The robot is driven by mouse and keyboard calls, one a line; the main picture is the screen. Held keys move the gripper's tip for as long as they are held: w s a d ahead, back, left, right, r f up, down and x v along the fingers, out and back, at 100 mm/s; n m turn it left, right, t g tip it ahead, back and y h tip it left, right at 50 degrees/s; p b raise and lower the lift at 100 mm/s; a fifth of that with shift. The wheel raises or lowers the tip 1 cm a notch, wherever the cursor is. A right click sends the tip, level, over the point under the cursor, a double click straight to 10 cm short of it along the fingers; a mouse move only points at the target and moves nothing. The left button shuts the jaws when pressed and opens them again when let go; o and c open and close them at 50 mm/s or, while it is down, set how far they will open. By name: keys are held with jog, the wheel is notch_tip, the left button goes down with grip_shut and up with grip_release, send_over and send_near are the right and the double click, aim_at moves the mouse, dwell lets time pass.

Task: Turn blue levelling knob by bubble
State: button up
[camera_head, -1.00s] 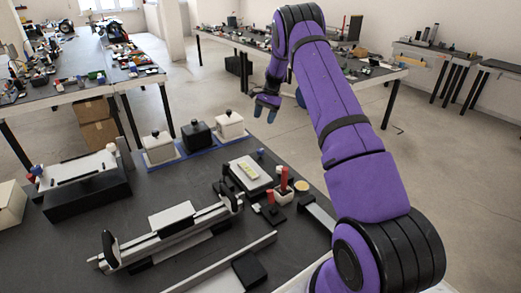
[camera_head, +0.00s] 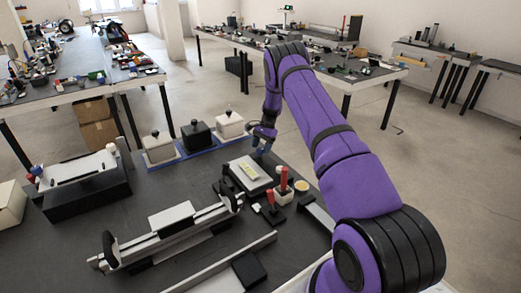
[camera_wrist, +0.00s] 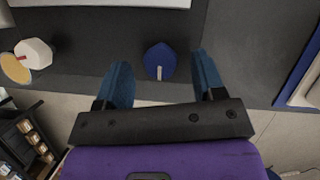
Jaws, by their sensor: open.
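The blue levelling knob (camera_wrist: 160,60) shows in the wrist view between and just beyond my two fingertips, with a pale mark on its near edge. My gripper (camera_wrist: 161,72) is open, one blue finger on each side of the knob with a gap to both. In the head view my gripper (camera_head: 261,142) hangs low at the back edge of the levelling plate (camera_head: 238,177) and hides the blue knob there. A yellow-green bubble vial (camera_head: 250,171) lies on the plate. A white plate edge shows at the top of the wrist view.
Lidded canisters (camera_head: 197,136) stand on a blue tray (camera_head: 180,155) left of my gripper. A long rail device (camera_head: 170,235) lies in front. The table edge is close behind the knob.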

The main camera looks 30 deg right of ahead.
jog(key=shift+a+f, duration=0.25)
jog(key=shift+f, duration=0.4)
jog(key=c, duration=0.9)
